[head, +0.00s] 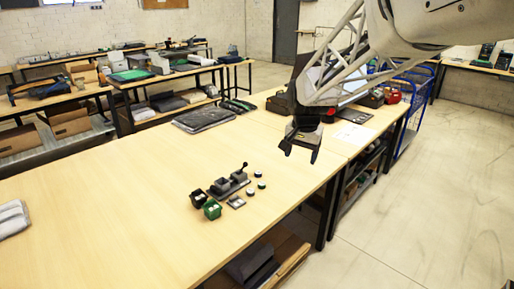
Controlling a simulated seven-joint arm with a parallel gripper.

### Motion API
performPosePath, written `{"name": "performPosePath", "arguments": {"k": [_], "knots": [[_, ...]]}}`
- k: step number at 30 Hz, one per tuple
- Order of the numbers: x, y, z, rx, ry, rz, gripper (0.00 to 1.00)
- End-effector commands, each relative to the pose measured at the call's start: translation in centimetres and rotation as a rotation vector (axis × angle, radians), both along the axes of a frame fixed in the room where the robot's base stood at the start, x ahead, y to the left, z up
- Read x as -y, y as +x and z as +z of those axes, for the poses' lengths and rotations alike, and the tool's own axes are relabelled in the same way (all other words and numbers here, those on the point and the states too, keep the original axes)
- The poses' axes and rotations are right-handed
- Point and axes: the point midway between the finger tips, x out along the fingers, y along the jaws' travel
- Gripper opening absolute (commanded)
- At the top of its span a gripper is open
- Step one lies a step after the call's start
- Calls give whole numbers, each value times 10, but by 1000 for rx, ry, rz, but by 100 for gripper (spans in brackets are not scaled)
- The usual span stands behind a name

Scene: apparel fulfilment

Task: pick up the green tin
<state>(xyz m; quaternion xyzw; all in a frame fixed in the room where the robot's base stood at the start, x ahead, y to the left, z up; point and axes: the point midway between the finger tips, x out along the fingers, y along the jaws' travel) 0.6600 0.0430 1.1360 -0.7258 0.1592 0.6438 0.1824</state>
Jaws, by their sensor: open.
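My gripper (300,151) is open and empty. It hangs in the air, up and to the right of the green tin in the picture, well apart from it, with its fingers pointing down.
A dark grey device with a lever (229,182) sits just behind the green tin. Several small round pieces (256,174) and a small flat grey piece (236,202) lie to its right. A folded dark garment (204,118) lies farther back. The table's left part is mostly bare.

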Motion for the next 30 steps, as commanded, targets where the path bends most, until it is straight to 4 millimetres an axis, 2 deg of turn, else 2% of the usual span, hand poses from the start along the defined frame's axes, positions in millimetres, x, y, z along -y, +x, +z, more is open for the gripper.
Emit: {"name": "performPosePath", "arguments": {"k": [3,14,23,30], "knots": [[-7,29,-12,-10,4,-36,72],[-26,111,-55,-39,16,-151,72],[-46,174,-101,-62,22,-245,72],[-61,222,-145,-79,26,-322,72]]}}
